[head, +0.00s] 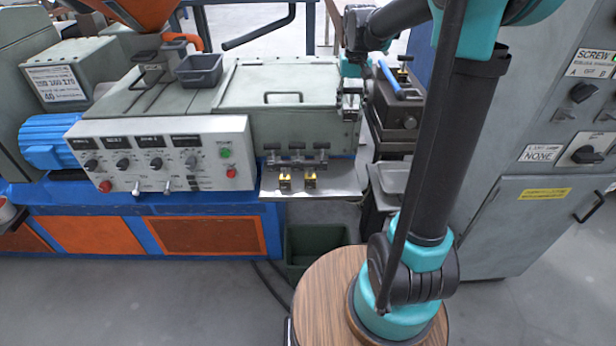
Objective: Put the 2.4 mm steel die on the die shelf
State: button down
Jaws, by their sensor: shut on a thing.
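My gripper (348,104) hangs in front of the right end of the grey-green machine housing, above and to the right of a pale metal shelf (340,189). It is shut on a small grey metallic piece, mostly hidden by the fingers; I take it to be the steel die, but no size mark is readable. The shelf juts out from the machine front. Two small dark and yellow pieces (285,183) (310,181) are at its left part. The shelf's right part looks bare.
Dark valve-like handles (296,155) stand just above the shelf's left part. A grey tray (199,71) sits on the machine top. A dark block with a blue-handled tool (388,77) is to the right. A green bin (316,245) stands below.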

notch_tip(320, 180, down, 20)
jog(key=shift+r, duration=0.15)
dwell(0.4)
jog(key=c, duration=1.2)
grip_release()
jog(key=shift+o, duration=0.8)
notch_tip(320, 180, up, 12)
jog(key=s+d+f+t, duration=0.2)
jog(key=s+f, duration=0.1)
jog(key=s, duration=0.8)
jog(key=s+d+f+t, duration=0.2)
jog(key=s+f, duration=0.1)
jog(key=s, duration=0.9)
jog(key=shift+s+f, duration=0.3)
jog(key=shift+f, duration=0.1)
